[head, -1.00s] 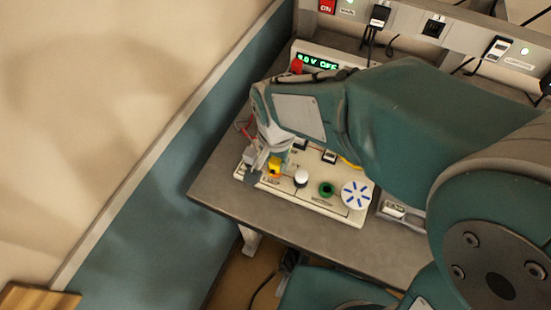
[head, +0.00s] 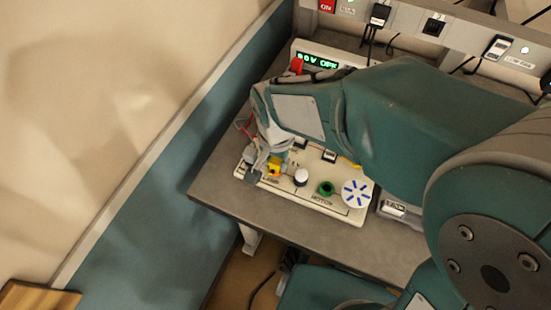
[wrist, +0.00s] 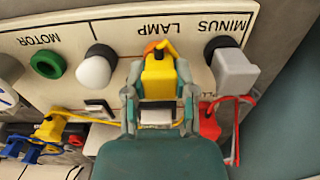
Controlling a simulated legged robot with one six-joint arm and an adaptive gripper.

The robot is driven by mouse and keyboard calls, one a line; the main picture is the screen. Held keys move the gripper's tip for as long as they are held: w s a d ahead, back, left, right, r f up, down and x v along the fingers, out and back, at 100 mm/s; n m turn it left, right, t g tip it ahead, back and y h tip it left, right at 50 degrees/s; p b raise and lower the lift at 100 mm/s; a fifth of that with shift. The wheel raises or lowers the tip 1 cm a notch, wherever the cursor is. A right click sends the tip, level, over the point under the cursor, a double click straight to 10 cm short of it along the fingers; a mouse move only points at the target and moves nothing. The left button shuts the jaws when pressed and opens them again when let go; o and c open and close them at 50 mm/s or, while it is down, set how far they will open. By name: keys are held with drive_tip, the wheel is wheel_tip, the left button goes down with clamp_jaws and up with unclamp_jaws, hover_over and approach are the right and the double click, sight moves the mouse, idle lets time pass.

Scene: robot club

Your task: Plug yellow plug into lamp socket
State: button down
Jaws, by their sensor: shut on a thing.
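My gripper (wrist: 159,95) is shut on the yellow plug (wrist: 158,76), with one finger on each side of it. In the head view the yellow plug (head: 274,167) shows at the front left of the white board (head: 327,207). In the wrist view the orange-ringed lamp socket (wrist: 151,47), beside the LAMP label, lies right at the plug's far end and is partly hidden by it. I cannot tell how deep the plug sits in it. A yellow lead curves over the plug's top.
A grey plug (wrist: 235,70) stands close on the right by the MINUS label, with a red plug (wrist: 209,122) below. A white bulb (wrist: 94,71) stands close on the left, then a green socket (wrist: 48,64). A supply with a green display (head: 318,61) stands behind.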

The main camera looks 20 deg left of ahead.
drive_tip(key=shift+c, duration=1.8)
unclamp_jaws()
wheel_tip(320, 180, up, 12)
drive_tip(key=w+d+r+t+y, duration=0.1)
drive_tip(key=w+d+r+t, duration=0.15)
drive_tip(key=d, duration=1.35)
drive_tip(key=s+d+t+h, duration=0.1)
drive_tip(key=s+d+t, duration=0.2)
drive_tip(key=d, duration=1.1)
drive_tip(key=shift+s+r, duration=0.15)
drive_tip(key=shift+s, duration=0.65)
